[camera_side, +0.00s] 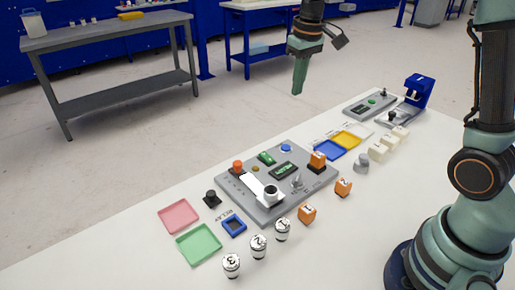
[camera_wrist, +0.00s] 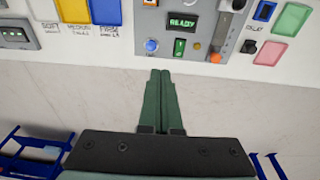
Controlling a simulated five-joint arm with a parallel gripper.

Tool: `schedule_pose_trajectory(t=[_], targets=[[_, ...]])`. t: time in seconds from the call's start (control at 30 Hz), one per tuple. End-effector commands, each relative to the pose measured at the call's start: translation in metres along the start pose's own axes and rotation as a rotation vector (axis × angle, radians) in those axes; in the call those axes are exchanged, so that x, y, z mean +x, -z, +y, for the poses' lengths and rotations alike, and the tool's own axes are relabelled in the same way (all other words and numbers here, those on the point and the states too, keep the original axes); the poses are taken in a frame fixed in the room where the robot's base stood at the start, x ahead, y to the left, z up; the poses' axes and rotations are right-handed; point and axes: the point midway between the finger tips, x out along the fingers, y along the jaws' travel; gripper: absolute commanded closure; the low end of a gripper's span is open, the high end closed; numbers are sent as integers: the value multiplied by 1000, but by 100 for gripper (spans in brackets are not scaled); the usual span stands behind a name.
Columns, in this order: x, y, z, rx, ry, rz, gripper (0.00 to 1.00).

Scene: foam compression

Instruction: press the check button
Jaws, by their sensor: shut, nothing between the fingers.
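The grey control panel (camera_side: 280,207) sits mid-table. It carries a round blue button (camera_side: 286,148), a green rocker (camera_side: 266,158), a dark display (camera_side: 283,170) and an orange knob (camera_side: 238,165). In the wrist view the blue button (camera_wrist: 151,46), green rocker (camera_wrist: 180,47) and a display reading READY (camera_wrist: 182,22) show near the top. A smaller grey unit (camera_side: 356,108) behind bears a green button (camera_side: 371,101). I cannot tell which is the check button. My gripper (camera_side: 298,92) is shut and empty, pointing down, raised beyond the table's far edge and apart from the panel; its fingers (camera_wrist: 161,73) show too.
Blue (camera_side: 330,149), yellow (camera_side: 346,139), pink (camera_side: 179,216) and green (camera_side: 199,244) trays lie on the white table. Orange blocks, white blocks and numbered cylinders (camera_side: 258,246) stand in front. A blue-framed device (camera_side: 418,91) stands at the back right. Free air surrounds my gripper.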

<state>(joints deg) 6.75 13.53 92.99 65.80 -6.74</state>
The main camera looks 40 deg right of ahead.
Motion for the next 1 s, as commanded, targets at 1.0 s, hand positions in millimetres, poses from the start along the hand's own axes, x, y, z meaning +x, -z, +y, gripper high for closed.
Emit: schedule_pose_trajectory(t=[1.0], targets=[[71,38,27,0,16,-135,100]])
